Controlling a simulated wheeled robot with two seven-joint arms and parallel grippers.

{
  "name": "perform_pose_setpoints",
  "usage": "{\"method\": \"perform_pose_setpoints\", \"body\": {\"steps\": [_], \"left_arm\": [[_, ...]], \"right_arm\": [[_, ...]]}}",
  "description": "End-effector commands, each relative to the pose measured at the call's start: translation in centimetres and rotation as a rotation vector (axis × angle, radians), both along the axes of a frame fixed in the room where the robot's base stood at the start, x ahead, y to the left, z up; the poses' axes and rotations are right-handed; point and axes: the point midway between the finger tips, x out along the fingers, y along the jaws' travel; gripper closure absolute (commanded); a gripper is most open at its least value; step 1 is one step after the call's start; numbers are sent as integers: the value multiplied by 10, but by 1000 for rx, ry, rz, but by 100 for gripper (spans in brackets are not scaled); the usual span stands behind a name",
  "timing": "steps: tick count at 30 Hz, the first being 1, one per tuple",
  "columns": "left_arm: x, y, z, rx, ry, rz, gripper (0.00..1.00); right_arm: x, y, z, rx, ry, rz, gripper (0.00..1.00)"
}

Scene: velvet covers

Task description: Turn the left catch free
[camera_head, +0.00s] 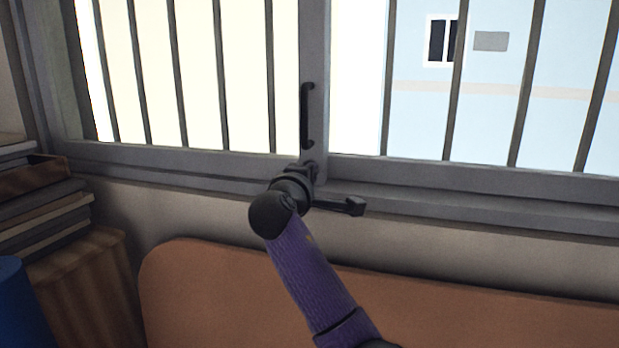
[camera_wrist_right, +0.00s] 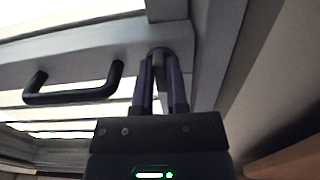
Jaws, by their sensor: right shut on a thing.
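In the right wrist view, the two purple fingers of my right gripper (camera_wrist_right: 158,78) are shut on a small dark catch (camera_wrist_right: 160,53) on the grey window frame. The catch's rounded end shows between and above the fingertips; the rest of it is hidden. In the head view, my right gripper (camera_head: 309,170) is at the foot of the middle upright of the window, just below a black pull handle (camera_head: 305,115). My purple arm hides much of this spot, and I cannot tell the catch's turn angle. My left gripper is not in view.
The pull handle also shows beside my fingers in the right wrist view (camera_wrist_right: 73,97). Dark vertical bars cross the window panes. A brown-orange padded back (camera_head: 200,290) stands below the sill. Stacked books (camera_head: 45,220) and a wooden piece (camera_head: 85,290) are at the left.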

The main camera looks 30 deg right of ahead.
Motion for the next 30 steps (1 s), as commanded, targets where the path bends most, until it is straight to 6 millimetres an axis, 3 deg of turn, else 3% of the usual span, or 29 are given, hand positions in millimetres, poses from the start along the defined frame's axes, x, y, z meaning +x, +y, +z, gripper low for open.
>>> {"method": "perform_pose_setpoints", "body": {"steps": [13,14,18,26,30], "left_arm": [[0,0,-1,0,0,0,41],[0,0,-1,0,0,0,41],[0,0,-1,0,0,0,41],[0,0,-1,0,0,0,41],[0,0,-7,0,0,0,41]], "right_arm": [[0,0,-2,9,-1,-1,100],[0,0,-2,9,-1,-1,78],[0,0,-2,8,-2,0,49],[0,0,-1,7,-3,0,47],[-7,10,-3,5,-6,2,47]]}}
